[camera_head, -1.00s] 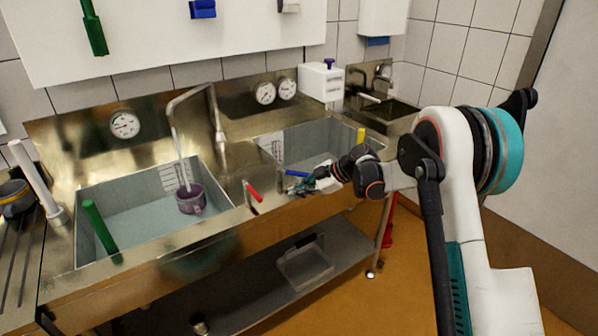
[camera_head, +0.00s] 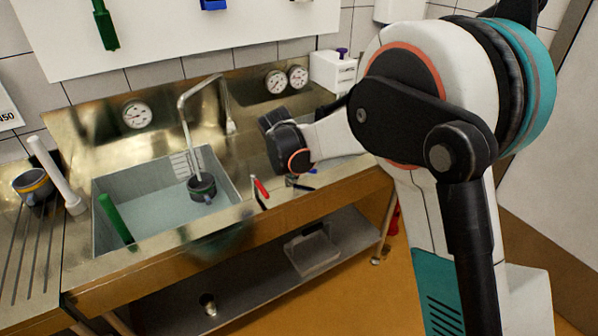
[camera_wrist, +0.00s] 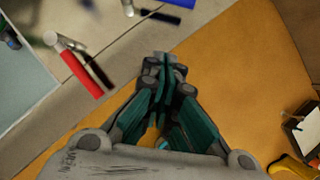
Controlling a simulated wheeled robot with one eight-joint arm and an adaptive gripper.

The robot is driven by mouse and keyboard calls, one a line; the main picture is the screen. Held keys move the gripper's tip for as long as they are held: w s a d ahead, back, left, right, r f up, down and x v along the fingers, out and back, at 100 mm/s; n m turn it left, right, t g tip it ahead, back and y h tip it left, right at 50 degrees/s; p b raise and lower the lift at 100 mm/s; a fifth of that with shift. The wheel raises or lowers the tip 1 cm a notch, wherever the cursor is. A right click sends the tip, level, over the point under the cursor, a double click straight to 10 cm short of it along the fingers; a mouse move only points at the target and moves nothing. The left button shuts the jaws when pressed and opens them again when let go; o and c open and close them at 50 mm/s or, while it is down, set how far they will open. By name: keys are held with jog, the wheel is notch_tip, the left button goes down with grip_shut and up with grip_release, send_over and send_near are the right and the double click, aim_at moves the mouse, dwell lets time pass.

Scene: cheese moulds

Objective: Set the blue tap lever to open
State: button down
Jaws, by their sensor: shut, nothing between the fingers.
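The blue tap lever (camera_wrist: 180,3) is cut by the top edge of the wrist view, beside a chrome fitting (camera_wrist: 128,9) on the steel front rim. In the head view only a small blue piece (camera_head: 312,171) shows below my wrist; the rest is hidden by my arm. My gripper (camera_wrist: 164,65) is shut and empty, with teal fingers together, apart from the lever and seen against the orange floor. In the head view my gripper is hidden behind my arm. A red lever (camera_wrist: 80,70) lies to its left; it also shows in the head view (camera_head: 261,187).
The left sink basin (camera_head: 150,220) holds a dark mug (camera_head: 202,190) under the spout (camera_head: 185,125) and a green rod (camera_head: 116,217). A grey bin (camera_head: 312,250) sits on the lower shelf. Orange floor lies open in front.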

aim_at(309, 171)
jog(key=b+x, duration=0.2)
jog(key=x, duration=0.7)
jog(key=shift+w+f, duration=0.25)
jog(key=shift+f, duration=0.05)
jog(key=shift+w+d+r+b, duration=0.2)
jog(key=shift+w+b, duration=0.05)
jog(key=shift+w, duration=0.25)
jog(key=shift+w+d+r+b, duration=0.15)
jog(key=shift+w+b, duration=0.05)
jog(key=shift+w, duration=0.35)
jog(key=shift+w+d+r, duration=0.2)
jog(key=shift+w+r, duration=0.05)
jog(key=shift+w, duration=0.35)
jog(key=shift+w+d, duration=0.75)
jog(key=shift+w, duration=0.2)
jog(key=shift+w+d, duration=0.35)
jog(key=shift+w, duration=0.3)
jog(key=shift+s, duration=0.1)
